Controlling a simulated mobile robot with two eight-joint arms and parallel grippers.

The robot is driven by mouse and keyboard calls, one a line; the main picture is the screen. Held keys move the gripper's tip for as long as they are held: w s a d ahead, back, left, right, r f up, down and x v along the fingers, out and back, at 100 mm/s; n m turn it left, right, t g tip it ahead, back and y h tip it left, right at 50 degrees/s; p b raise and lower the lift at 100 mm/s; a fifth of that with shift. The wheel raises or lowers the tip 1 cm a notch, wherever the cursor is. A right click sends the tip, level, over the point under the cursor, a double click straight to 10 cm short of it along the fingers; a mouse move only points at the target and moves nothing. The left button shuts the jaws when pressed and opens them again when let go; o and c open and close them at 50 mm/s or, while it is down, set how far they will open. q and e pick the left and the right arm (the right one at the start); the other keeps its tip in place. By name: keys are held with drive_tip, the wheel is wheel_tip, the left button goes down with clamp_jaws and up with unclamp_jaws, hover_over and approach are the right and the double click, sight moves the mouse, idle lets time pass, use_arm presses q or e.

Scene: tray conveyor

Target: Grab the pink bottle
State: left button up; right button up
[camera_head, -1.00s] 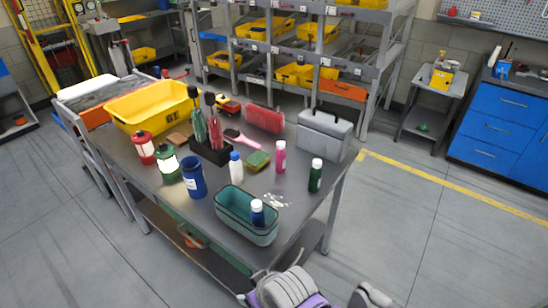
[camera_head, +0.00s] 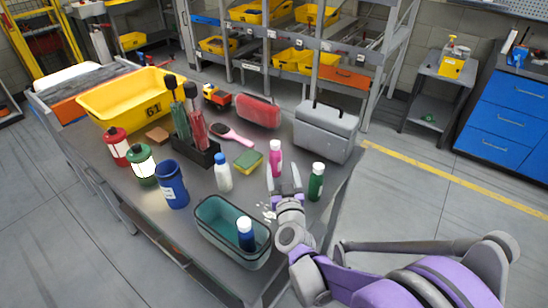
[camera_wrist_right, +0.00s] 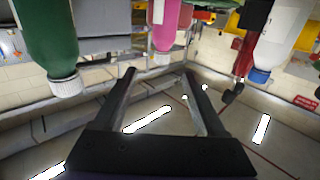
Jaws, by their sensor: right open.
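The pink bottle (camera_head: 275,162) with a white cap stands upright on the grey metal table (camera_head: 150,215). My right gripper (camera_head: 284,175) is open and empty, on the near side of the bottle. In the right wrist view, the picture is upside down. There the pink bottle (camera_wrist_right: 168,28) is just beyond the fingertips, roughly in line with the gap between the jaws (camera_wrist_right: 159,75). Its far end is cut off by the frame edge. My left gripper is not in view.
A dark green bottle (camera_head: 316,184) stands close to the right of my right gripper. A teal bin (camera_head: 215,232) holds a blue bottle (camera_head: 246,236). A sponge (camera_head: 249,162), a white bottle (camera_head: 223,174) and a grey toolbox (camera_head: 328,132) are nearby.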

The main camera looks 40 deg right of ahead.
sight(276, 150)
drive_tip(key=x, duration=0.6)
drive_tip(key=shift+s+r+p, duration=0.1)
drive_tip(key=shift+p, duration=0.3)
drive_tip(key=x, duration=0.3)
drive_tip(key=p+x, duration=0.1)
drive_tip(key=x, duration=0.1)
drive_tip(key=shift+w+f, duration=0.2)
drive_tip(key=shift+w, duration=0.25)
drive_tip(key=shift+s, duration=0.1)
clamp_jaws()
idle(0.4)
